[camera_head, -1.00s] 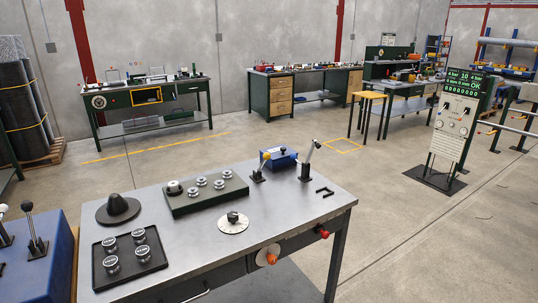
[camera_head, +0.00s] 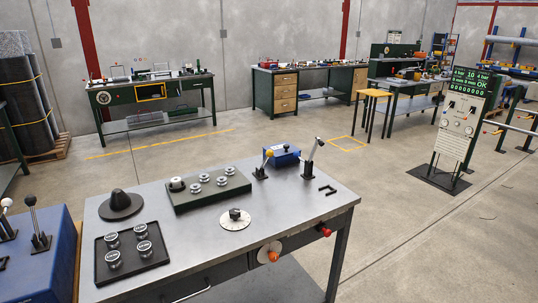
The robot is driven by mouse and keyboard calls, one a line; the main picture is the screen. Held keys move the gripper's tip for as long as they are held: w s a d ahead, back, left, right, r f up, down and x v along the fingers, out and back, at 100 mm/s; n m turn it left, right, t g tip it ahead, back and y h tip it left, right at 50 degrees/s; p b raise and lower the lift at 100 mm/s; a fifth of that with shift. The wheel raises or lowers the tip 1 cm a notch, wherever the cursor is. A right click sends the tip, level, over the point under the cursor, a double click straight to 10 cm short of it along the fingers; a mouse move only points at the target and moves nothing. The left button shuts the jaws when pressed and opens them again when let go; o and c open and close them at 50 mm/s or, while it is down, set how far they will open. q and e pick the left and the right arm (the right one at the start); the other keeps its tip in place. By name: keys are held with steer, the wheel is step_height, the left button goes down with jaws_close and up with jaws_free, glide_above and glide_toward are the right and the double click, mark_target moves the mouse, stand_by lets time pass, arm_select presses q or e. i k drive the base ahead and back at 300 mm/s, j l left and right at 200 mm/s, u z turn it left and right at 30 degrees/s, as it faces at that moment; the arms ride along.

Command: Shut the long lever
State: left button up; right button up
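A long grey lever (camera_head: 312,158) stands on a small dark base at the back right of the metal workbench (camera_head: 290,208). Neither of my grippers shows in the head view.
A blue box (camera_head: 284,155) sits behind and between the levers. A black bracket (camera_head: 327,190) lies to the right. A green block with silver knobs, a dial, a black cone and a black tray (camera_head: 107,281) fill the left and middle.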

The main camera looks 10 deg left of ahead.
mark_target(269, 153)
steer(key=i+l+u, duration=0.1)
steer(key=l, duration=0.25)
steer(key=i+l, duration=0.25)
steer(key=l, duration=0.15)
steer(key=i+l+u, duration=0.15)
steer(key=l, duration=0.2)
steer(key=i+l+u, duration=0.1)
steer(key=l, duration=0.3)
steer(key=i+l, duration=0.2)
steer(key=l, duration=0.2)
steer(key=i+l+u, duration=0.15)
steer(key=l, duration=0.25)
